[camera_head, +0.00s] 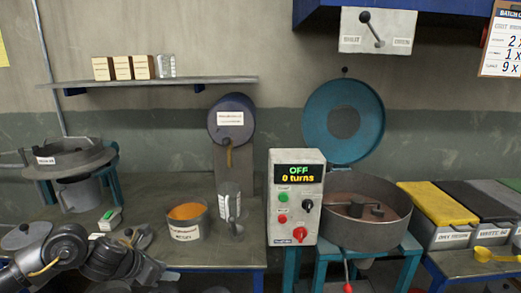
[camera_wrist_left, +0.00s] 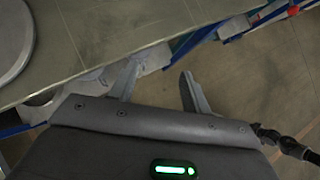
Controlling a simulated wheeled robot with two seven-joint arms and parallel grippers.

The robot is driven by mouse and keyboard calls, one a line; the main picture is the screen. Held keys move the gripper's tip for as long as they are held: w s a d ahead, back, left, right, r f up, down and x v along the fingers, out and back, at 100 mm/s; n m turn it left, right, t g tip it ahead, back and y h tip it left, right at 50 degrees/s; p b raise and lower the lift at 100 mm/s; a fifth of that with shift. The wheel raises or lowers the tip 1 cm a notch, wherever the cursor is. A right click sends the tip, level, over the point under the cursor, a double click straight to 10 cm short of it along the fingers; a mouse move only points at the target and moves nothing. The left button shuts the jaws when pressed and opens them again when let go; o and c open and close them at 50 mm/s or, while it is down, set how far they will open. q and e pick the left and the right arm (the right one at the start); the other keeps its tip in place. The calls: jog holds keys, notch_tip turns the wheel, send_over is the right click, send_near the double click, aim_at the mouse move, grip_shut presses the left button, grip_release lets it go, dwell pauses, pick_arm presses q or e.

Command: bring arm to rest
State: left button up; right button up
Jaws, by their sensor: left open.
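My left arm comes in at the lower left of the head view, low in front of the workbench (camera_head: 235,250). My left gripper (camera_head: 160,277) is small and partly cut off there, near the bench's front edge. In the left wrist view my left gripper (camera_wrist_left: 160,75) shows two spread fingers with nothing between them. The fingers lie beside the bench edge, with brown floor beyond. My right arm and gripper are in neither view.
Lidded bins (camera_head: 440,204) line the right. Floor (camera_wrist_left: 255,85) is open beyond the edge.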

pick_arm(q)
jog(key=s+d+f+n+t, duration=0.2)
jog(key=s+d+f+n, duration=0.25)
jog(key=d+n, duration=0.35)
jog(key=s+d+f+n+t, duration=0.1)
jog(key=s+d+f+n, duration=0.2)
jog(key=s+d+n, duration=0.5)
jog(key=s+a+f+n+g+y, duration=0.25)
jog(key=s+a+n, duration=0.25)
jog(key=s+n, duration=0.3)
jog(key=s+a+f+n+g+y, duration=0.15)
jog(key=s+a+f+n, duration=0.25)
jog(key=s+n, duration=0.45)
jog(key=s+a+f+n+g+y, duration=0.1)
jog(key=s+a+f+n+g, duration=0.15)
jog(key=s+a+n, duration=0.4)
notch_tip(320, 180, down, 26)
jog(key=d+n, duration=0.2)
jog(key=s+a+f+g, duration=0.2)
jog(key=s+a+f, duration=0.2)
jog(key=s+f, duration=1.1)
jog(key=shift+s+a+f+m, duration=0.15)
jog(key=shift+s+f+m, duration=0.25)
jog(key=shift+s, duration=0.55)
